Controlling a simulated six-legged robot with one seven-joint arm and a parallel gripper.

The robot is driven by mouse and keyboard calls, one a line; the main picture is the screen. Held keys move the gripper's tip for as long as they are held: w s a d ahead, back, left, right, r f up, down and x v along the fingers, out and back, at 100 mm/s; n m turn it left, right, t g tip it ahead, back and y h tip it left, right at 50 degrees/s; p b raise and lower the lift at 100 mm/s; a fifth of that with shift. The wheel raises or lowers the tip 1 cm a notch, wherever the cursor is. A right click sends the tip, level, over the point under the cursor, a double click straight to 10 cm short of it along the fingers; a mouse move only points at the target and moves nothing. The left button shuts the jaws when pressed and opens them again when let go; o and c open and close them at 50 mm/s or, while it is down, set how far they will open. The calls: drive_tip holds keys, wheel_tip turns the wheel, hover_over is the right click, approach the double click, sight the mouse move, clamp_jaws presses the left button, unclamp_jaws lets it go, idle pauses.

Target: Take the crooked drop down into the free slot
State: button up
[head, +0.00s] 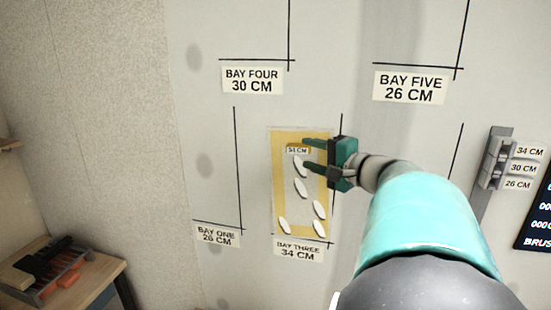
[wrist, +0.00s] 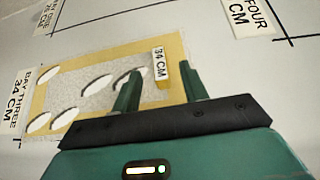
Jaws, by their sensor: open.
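The drop (head: 274,190) is a yellow-edged grey sheet with several white leaf shapes, lying against the wall above the BAY THREE 34 CM label (head: 298,251). It also shows in the wrist view (wrist: 88,60). Near its top is a yellow tab with a 34 CM tag (head: 297,150); the tag shows in the wrist view too (wrist: 159,64). My gripper (head: 305,154) is open at the upper part of the drop, its fingers (wrist: 160,82) on either side of the tab in the picture. I cannot tell whether they touch it.
A grey rack (head: 495,165) with 34, 30 and 26 CM labels is on the wall at right, beside a dark screen (head: 538,215). Black corner lines mark BAY ONE (head: 216,236), BAY FOUR (head: 252,80) and BAY FIVE (head: 410,88). A bench (head: 95,280) with a tool tray stands lower left.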

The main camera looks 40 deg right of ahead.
sight(299, 151)
drive_tip(key=shift+w+a+f, duration=0.1)
drive_tip(key=shift+w, duration=1.05)
drive_tip(key=shift+w+a, duration=0.1)
drive_tip(key=shift+w, duration=1.05)
drive_tip(key=shift+c, duration=0.4)
clamp_jaws()
